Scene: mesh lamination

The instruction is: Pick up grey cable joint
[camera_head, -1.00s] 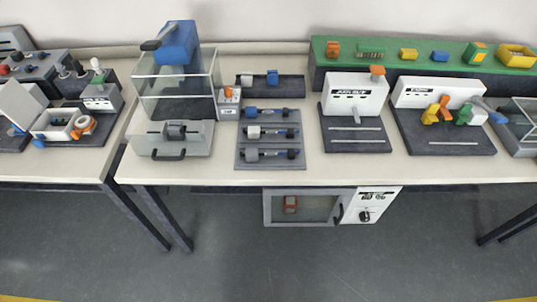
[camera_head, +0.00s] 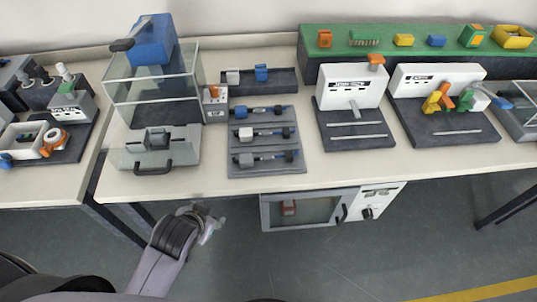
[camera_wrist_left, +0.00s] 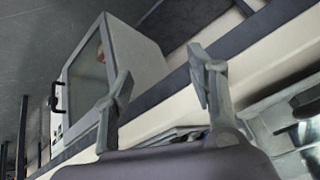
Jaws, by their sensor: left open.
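A grey cable joint (camera_head: 246,160) lies in the front row of a grey tray (camera_head: 267,171) on the table, in the head view. A white joint (camera_head: 245,134) lies in the middle row and a blue one (camera_head: 240,112) in the back row. My left gripper (camera_head: 208,222) is in front of the table edge, below and to the left of the tray, apart from the joints. In the left wrist view my left gripper (camera_wrist_left: 160,90) has its fingers spread with nothing between them. The grey joint cannot be made out there. My right gripper is not in view.
A glass-walled press with a blue head (camera_head: 152,42) stands left of the tray. A dark rack (camera_head: 290,80) is behind it, and a white-backed station (camera_head: 352,88) is to its right. A box with a window (camera_head: 318,208) hangs under the table.

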